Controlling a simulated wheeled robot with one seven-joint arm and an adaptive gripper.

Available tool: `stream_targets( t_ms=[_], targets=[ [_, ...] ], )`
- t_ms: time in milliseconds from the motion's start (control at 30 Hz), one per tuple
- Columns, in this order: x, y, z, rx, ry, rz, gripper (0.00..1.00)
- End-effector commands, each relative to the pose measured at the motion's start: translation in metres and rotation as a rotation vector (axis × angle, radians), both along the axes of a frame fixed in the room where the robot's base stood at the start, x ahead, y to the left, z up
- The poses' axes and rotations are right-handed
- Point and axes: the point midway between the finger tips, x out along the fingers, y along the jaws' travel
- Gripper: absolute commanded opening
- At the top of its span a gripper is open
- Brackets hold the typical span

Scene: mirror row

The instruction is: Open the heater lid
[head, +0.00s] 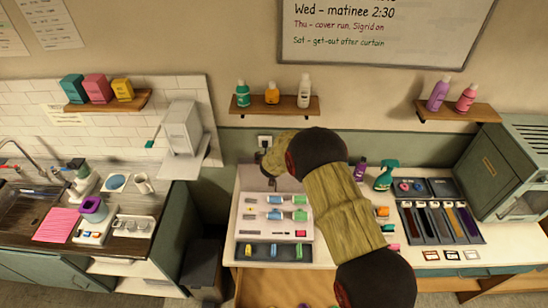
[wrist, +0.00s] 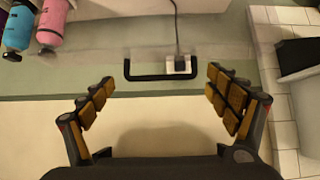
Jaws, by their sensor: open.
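The heater looks like the white panel (head: 272,226) on the counter, with blue and green rollers lying in rows. A pale, see-through lid (head: 288,184) seems to stand raised at its back edge, near the wall, partly hidden by my arm. In the wrist view, a black U-shaped handle (wrist: 160,77) shows at the lid's edge, in front of the wall socket. My gripper (wrist: 161,82) is open and empty. Its fingers stand on either side of the handle's line, with no visible contact. In the head view, my arm hides most of the gripper.
A grey-green cabinet (head: 500,170) closes the right end. A shelf (head: 293,106) with bottles hangs above. The sink counter is at left, across a gap.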

Motion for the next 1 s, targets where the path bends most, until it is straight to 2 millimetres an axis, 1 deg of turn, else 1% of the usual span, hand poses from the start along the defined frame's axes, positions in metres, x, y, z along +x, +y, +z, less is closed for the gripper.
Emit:
stream_targets(
  t_ms=[33, 300, 500, 700, 1000],
  targets=[
    [-0.007, 0.001, 0.008, 0.000, -0.001, 0.001, 0.89],
    [-0.043, 0.002, 0.038, 0.000, -0.002, 0.000, 0.89],
    [-0.062, 0.003, 0.053, 0.001, -0.001, -0.001, 0.89],
    [-0.069, 0.003, 0.059, 0.000, -0.001, 0.000, 0.89],
    [-0.069, 0.003, 0.059, 0.000, -0.001, 0.000, 0.89]
  ],
)
